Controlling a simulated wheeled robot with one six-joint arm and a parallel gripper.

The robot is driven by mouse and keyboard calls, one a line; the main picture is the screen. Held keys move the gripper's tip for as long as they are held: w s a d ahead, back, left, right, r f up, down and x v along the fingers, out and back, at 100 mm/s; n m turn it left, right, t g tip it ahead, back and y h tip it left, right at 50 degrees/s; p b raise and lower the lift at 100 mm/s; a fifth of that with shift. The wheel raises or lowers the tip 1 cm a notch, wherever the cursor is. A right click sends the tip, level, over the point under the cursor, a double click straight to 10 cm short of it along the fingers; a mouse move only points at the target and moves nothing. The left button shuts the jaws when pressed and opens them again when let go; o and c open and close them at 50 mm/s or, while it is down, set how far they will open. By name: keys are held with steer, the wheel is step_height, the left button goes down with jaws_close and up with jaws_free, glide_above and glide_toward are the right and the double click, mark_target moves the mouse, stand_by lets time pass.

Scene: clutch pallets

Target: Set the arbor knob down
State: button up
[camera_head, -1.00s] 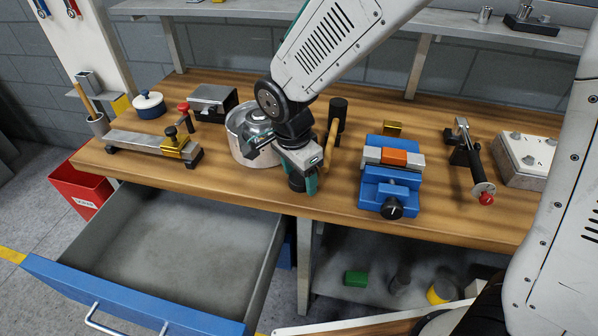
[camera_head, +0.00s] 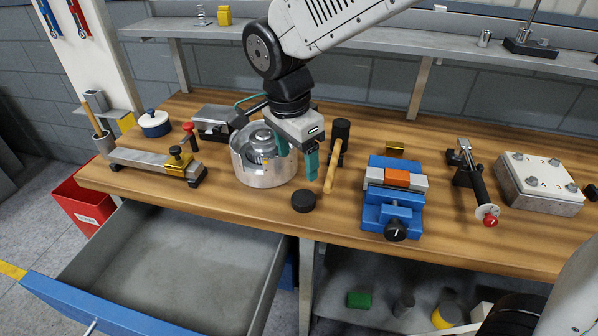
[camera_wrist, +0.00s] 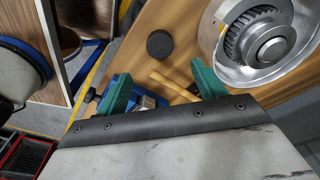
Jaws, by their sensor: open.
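The arbor knob, a short black round piece (camera_head: 303,202), stands on the wooden bench top near its front edge. It also shows in the wrist view (camera_wrist: 160,44), apart from the fingers. My gripper (camera_head: 298,162) is open and empty, raised above and behind the knob. Its two green fingers are spread wide in the wrist view (camera_wrist: 162,90). Nothing is between the fingertips and touching them.
A round metal housing with a gear inside (camera_head: 264,175) stands left of the knob. A wooden-handled mallet (camera_head: 332,170) and a blue vise (camera_head: 392,217) are to the right. An open drawer (camera_head: 170,262) lies below the bench front.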

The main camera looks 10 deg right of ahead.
steer(key=shift+r, duration=0.5)
steer(key=s+d+r+n, duration=0.2)
steer(key=s+d, duration=0.1)
steer(key=d, duration=0.3)
steer(key=s+d+r+n, duration=0.2)
steer(key=s+d+r, duration=0.1)
steer(key=d, duration=0.3)
steer(key=s+d+n+y, duration=0.1)
steer(key=s+d+n, duration=0.6)
steer(key=s+d, duration=0.3)
steer(key=shift+s+f+n, duration=0.3)
steer(key=shift+s+f, duration=0.1)
steer(key=shift+s, duration=0.95)
steer(key=shift+t, duration=0.3)
steer(key=shift+c, duration=0.3)
